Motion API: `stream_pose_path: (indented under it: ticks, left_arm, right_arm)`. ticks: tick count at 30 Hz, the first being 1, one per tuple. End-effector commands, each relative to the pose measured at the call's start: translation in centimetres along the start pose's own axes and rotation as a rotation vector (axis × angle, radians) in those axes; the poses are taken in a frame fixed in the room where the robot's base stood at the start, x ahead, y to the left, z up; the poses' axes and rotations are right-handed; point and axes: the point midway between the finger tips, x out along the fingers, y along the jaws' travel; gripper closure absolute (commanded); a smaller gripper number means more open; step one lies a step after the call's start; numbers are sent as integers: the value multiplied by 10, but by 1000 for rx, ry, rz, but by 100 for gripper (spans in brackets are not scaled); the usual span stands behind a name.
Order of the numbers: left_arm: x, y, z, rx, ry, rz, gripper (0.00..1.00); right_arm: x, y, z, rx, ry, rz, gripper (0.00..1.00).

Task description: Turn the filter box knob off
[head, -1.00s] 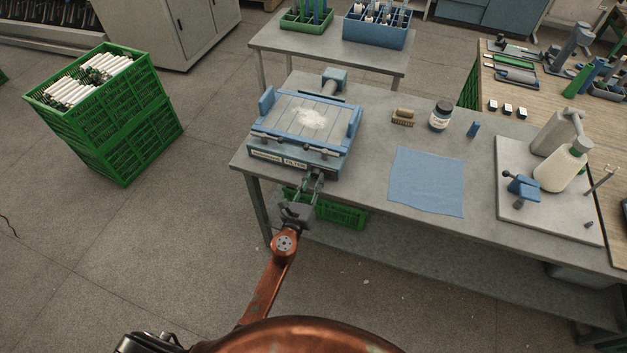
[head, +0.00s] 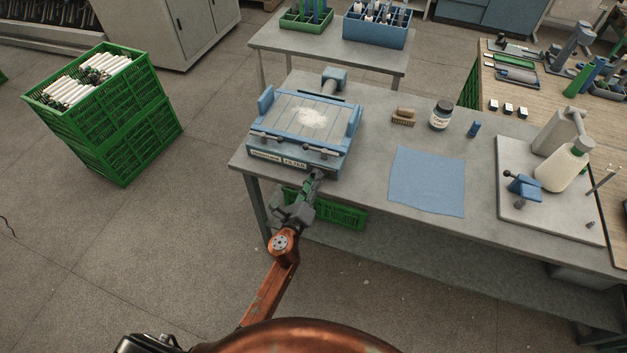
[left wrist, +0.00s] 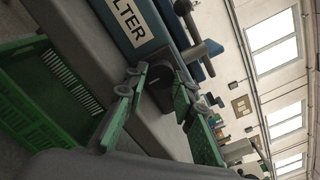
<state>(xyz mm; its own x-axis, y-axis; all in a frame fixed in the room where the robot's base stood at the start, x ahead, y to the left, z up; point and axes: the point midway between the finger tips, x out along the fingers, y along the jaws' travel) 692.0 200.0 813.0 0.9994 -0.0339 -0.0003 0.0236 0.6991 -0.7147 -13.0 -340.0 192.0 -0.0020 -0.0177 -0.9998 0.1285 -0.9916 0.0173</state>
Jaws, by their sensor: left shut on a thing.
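The blue filter box (head: 341,140) sits at the left end of the grey workbench, with white lint on its top screen and label plates on its front. My left gripper (head: 317,180) is at the box's front face, right of the labels. In the left wrist view, the box's front (left wrist: 112,25) shows a label ending in "LTER". There the dark round knob (left wrist: 160,82) sits between the green-padded fingers of my left gripper (left wrist: 158,92), which is shut on it. In the head view the gripper hides the knob. My right gripper is not in view.
A brush (head: 403,116), a jar (head: 441,114) and a blue cloth (head: 427,181) lie on the bench (head: 375,145) right of the box. A green crate (head: 342,213) stands under the bench. Stacked green crates (head: 125,135) stand on the floor at left.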

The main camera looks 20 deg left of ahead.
Motion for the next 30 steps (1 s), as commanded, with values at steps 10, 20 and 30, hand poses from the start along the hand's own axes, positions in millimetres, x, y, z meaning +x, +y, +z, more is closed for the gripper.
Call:
stream_pose_path:
  ticks: [10,20,30]
  left_arm:
    - [0,0,-1,-7,2,0,100]
    - [0,1,-1,-5,1,1,58]
    - [-5,3,-1,-4,2,4,58]
  right_arm:
    - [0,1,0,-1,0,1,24]
    - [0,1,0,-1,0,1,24]
    - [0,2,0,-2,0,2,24]
